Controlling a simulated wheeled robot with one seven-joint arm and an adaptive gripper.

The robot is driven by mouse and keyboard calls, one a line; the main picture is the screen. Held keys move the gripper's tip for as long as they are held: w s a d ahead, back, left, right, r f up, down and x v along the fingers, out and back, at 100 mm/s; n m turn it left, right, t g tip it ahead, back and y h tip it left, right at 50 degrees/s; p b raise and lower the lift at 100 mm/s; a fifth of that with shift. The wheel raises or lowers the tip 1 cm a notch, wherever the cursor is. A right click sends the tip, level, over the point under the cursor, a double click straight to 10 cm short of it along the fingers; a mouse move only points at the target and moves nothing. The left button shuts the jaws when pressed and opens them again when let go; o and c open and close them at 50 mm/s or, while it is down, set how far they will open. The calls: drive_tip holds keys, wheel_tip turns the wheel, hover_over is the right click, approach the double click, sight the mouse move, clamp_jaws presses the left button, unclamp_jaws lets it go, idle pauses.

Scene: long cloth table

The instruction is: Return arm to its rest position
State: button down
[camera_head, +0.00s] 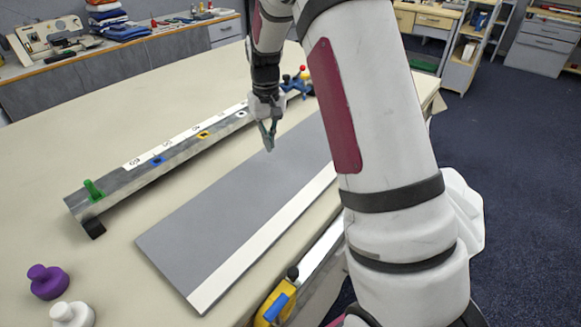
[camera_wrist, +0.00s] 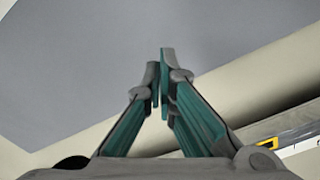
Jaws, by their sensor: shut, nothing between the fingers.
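My gripper (camera_head: 268,146) hangs from my arm above the far part of a grey board (camera_head: 240,200) with a white strip along its near edge. In the wrist view the two teal-lined fingers of my gripper (camera_wrist: 160,75) are together, with nothing between them. The grey board (camera_wrist: 210,30) fills the upper part of that view below the fingers. My white arm with dark red panels covers the right middle of the head view and hides part of the table.
A long metal rail (camera_head: 165,160) carries a green peg (camera_head: 93,190) and coloured sockets. Purple (camera_head: 48,282) and white (camera_head: 72,315) knobbed pieces stand at lower left. A yellow and blue tool (camera_head: 277,303) sits at the near edge. Open cloth (camera_head: 90,130) lies left of the rail.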

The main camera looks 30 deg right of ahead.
drive_tip(key=shift+s+r+p, duration=0.2)
drive_tip(key=shift+r+p, duration=0.15)
drive_tip(key=shift+r, duration=0.55)
drive_tip(key=shift+s+r, duration=0.1)
drive_tip(key=shift+r, duration=0.25)
drive_tip(key=s+a+r+t, duration=0.1)
drive_tip(key=s+a+r, duration=0.2)
drive_tip(key=s+r, duration=0.4)
drive_tip(key=s+a+r+t, duration=0.1)
drive_tip(key=s+a+r, duration=0.3)
drive_tip(key=s+r, duration=0.35)
drive_tip(key=s+a+n+t, duration=0.1)
drive_tip(key=s+a, duration=0.1)
drive_tip(key=s, duration=0.7)
drive_tip(key=s+a+r+n+t+p, duration=0.1)
drive_tip(key=s+a, duration=0.1)
drive_tip(key=s, duration=0.8)
drive_tip(key=shift+s+r, duration=0.3)
